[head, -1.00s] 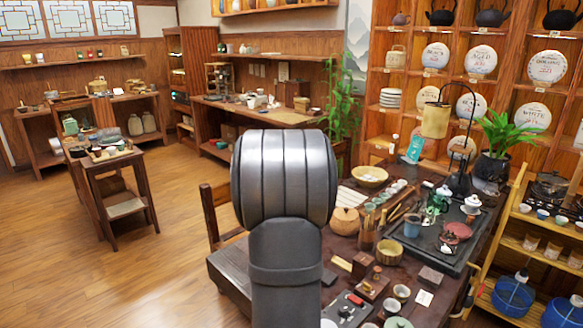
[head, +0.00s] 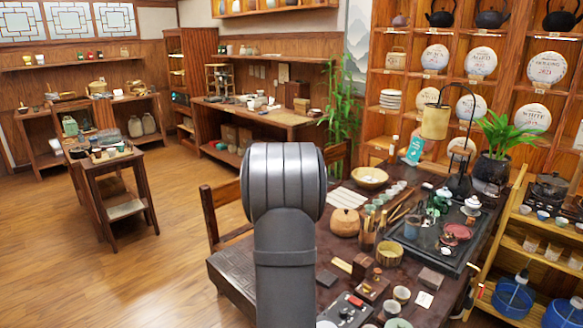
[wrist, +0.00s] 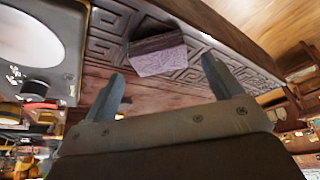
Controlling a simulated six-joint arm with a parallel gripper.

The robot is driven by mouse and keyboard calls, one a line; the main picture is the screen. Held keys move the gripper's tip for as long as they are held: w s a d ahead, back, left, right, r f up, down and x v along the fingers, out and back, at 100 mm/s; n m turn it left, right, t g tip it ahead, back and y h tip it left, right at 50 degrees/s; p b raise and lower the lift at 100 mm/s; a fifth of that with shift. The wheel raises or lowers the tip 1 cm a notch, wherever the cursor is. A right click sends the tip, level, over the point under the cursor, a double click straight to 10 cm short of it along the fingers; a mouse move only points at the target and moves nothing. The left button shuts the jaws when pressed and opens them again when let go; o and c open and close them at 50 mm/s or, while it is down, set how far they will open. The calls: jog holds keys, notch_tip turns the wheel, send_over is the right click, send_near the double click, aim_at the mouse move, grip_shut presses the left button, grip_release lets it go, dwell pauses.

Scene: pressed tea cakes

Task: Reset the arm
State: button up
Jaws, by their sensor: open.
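My gripper (wrist: 162,68) shows in the wrist view with its two fingers wide apart and nothing between them. Beyond the fingertips, a small greyish block with a dark side (wrist: 158,62) lies on or against a surface with a carved key pattern (wrist: 105,48). I cannot tell the gap between fingers and block. My gripper is not visible in the head view, where my arm (head: 285,230) rises in front of the tea table. Wrapped round tea cakes (head: 546,68) stand upright on the shelves at the right.
The tea table (head: 345,270) is crowded with cups, wooden boxes and a dark tea tray (head: 425,252). A chair (head: 212,215) stands at its left. A bamboo shelf (head: 535,262) stands at the right.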

jog(key=x, duration=0.2)
jog(key=shift+w+f, duration=0.2)
jog(key=shift+f, duration=0.1)
notch_tip(320, 180, up, 4)
jog(key=s+d+r, duration=0.6)
jog(key=d+r, duration=0.1)
jog(key=d, duration=0.4)
jog(key=w+a+f, duration=0.1)
jog(key=w+a, duration=0.1)
jog(key=a, duration=0.1)
jog(key=w+a+f, duration=0.2)
jog(key=w+a, duration=0.1)
jog(key=w+a+f, duration=0.1)
jog(key=w+a, duration=0.2)
jog(key=shift+w+a+f, duration=0.15)
jog(key=shift+w+f, duration=0.1)
jog(key=shift+f, duration=0.1)
jog(key=shift+w+d+r+m+h, duration=0.15)
jog(key=shift+w+d+m+h, duration=0.35)
jog(key=shift+w+d+m, duration=0.75)
jog(key=shift+a, duration=0.15)
